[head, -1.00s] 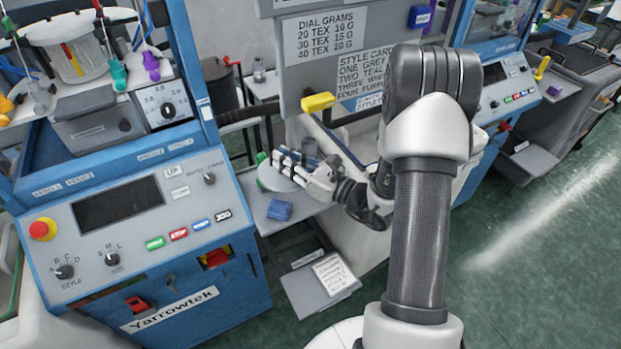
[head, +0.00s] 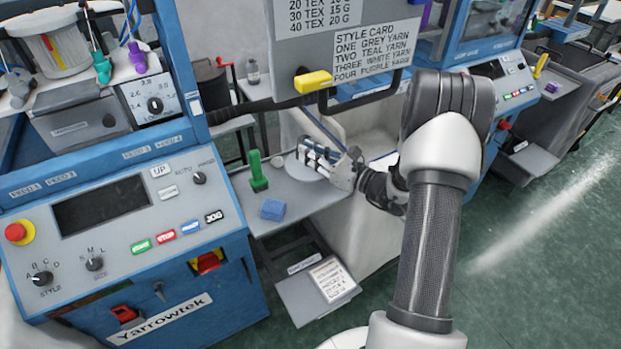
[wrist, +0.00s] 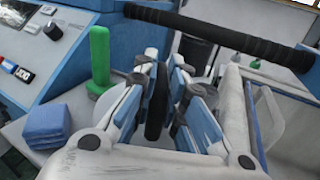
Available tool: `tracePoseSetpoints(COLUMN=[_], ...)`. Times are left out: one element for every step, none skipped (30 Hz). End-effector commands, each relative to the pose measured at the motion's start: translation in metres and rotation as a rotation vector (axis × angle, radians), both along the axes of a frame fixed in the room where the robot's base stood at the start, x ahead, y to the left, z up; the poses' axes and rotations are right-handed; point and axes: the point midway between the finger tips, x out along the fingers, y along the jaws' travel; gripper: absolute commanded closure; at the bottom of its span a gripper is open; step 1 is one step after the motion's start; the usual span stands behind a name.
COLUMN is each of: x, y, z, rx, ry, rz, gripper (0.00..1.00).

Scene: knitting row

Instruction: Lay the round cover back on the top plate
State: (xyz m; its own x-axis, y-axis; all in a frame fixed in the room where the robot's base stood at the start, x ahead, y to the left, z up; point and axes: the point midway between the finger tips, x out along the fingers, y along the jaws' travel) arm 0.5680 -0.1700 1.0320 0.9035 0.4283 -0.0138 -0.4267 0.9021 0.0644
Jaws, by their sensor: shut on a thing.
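My gripper (head: 312,153) is shut on the round cover (head: 298,170), a pale grey disc that shows partly beneath and left of the fingers in the head view. The cover is over the grey shelf between the machines; I cannot tell its height above it. I cannot make out the top plate with certainty in either view.
The grey shelf (head: 300,207) holds a green upright tool (head: 258,172) and a folded blue cloth (head: 272,209), left of the cover. A dark padded bar (wrist: 215,32) crosses behind my gripper. The grey panel with a style card (head: 370,55) and yellow handle (head: 313,81) hangs above.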

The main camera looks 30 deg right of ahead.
Motion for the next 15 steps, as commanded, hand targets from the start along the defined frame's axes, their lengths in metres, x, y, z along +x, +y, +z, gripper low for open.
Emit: tracePoseSetpoints(x=[0.000, 0.000, 0.000, 0.000, 0.001, 0.001, 0.001, 0.000, 0.001, 0.000, 0.000, 0.000, 0.000, 0.000, 0.000], y=[0.000, 0.000, 0.000, 0.000, 0.000, 0.000, 0.000, 0.000, 0.000, 0.000, 0.000, 0.000, 0.000, 0.000, 0.000], z=[-0.012, -0.016, -0.020, -0.023, -0.025, -0.026, -0.027, -0.029, -0.032, -0.035, -0.039, -0.045, -0.050, -0.055, -0.062], rx=[0.001, 0.000, -0.001, -0.001, -0.001, -0.001, -0.001, -0.001, -0.001, -0.001, -0.001, 0.000, 0.000, 0.000, 0.001], ry=[-0.002, -0.003, -0.004, -0.004, -0.004, -0.004, -0.004, -0.004, -0.004, -0.004, -0.003, -0.002, -0.001, -0.001, -0.002], rz=[0.000, 0.000, 0.000, 0.000, 0.000, 0.000, 0.000, 0.000, 0.000, 0.000, 0.000, 0.000, 0.000, 0.000, 0.000], gripper=[1.00, 1.00, 1.00, 1.00, 1.00, 1.00, 1.00, 1.00, 1.00, 1.00, 1.00, 1.00, 1.00, 1.00, 1.00])
